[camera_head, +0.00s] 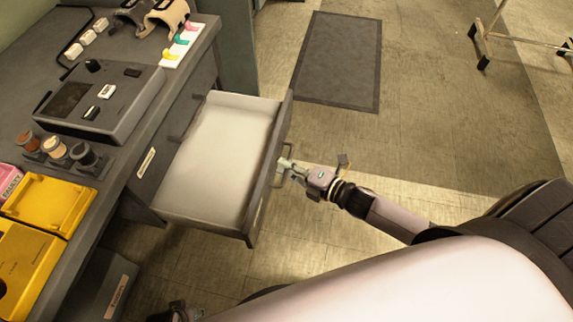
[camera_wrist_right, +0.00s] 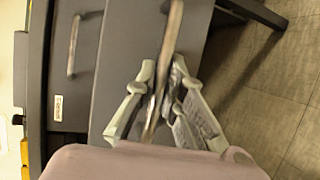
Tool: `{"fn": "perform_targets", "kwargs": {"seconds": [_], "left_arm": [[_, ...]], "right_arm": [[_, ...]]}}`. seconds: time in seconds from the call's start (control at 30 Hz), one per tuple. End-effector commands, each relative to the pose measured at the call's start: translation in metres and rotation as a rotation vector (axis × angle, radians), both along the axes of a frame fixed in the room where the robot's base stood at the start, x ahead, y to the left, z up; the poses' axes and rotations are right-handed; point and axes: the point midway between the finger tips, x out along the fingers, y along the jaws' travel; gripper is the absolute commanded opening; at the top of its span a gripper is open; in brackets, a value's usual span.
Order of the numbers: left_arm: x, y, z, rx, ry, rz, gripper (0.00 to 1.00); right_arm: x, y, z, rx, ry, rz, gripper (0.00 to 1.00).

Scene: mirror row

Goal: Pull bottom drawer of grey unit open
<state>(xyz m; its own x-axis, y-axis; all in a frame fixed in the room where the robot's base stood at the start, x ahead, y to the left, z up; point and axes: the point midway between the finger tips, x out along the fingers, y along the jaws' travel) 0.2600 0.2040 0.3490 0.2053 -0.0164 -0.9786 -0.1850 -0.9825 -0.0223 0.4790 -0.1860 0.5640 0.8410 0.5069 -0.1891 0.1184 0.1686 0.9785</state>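The grey unit (camera_head: 147,185) stands at the left under a grey worktop. Its lower drawer (camera_head: 222,150) is pulled well out and shows a white, empty inside. A closed drawer with a bar handle (camera_head: 184,116) sits above it. My right gripper (camera_head: 284,165) is at the open drawer's front handle (camera_head: 286,153). In the right wrist view the handle bar (camera_wrist_right: 173,30) runs between the two fingers (camera_wrist_right: 160,92), which look closed around it. A dark part at the bottom edge of the head view looks like my left gripper (camera_head: 178,312); its fingers cannot be made out.
The worktop carries a grey device (camera_head: 100,100), small jars (camera_head: 55,148), yellow trays (camera_head: 48,203) and headset-like items at the back. A dark mat (camera_head: 340,60) lies on the floor beyond the drawer. A wheeled rack (camera_head: 482,40) stands at top right. The tiled floor right of the drawer is clear.

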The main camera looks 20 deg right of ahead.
Motion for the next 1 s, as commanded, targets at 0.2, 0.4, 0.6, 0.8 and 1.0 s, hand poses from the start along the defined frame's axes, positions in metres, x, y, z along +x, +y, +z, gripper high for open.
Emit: {"fn": "perform_targets", "kwargs": {"seconds": [0.2,0.4,0.6,0.8,1.0], "left_arm": [[0.0,0.0,0.0,0.0,0.0,0.0,0.4],[0.0,-0.001,0.0,-0.001,0.001,0.0,0.4],[0.0,-0.001,0.0,-0.001,0.001,0.0,0.4],[0.0,0.0,0.0,-0.001,0.001,0.0,0.4],[0.0,0.0,0.0,0.0,0.001,0.0,0.4]], "right_arm": [[0.0,0.0,0.0,0.001,0.001,0.0,0.18],[-0.001,0.0,0.0,0.002,0.001,0.0,0.18],[-0.02,-0.011,0.003,0.002,0.003,0.0,0.18],[-0.055,-0.032,0.011,0.001,0.004,0.0,0.18],[-0.084,-0.05,0.018,0.0,0.004,-0.001,0.18]]}}
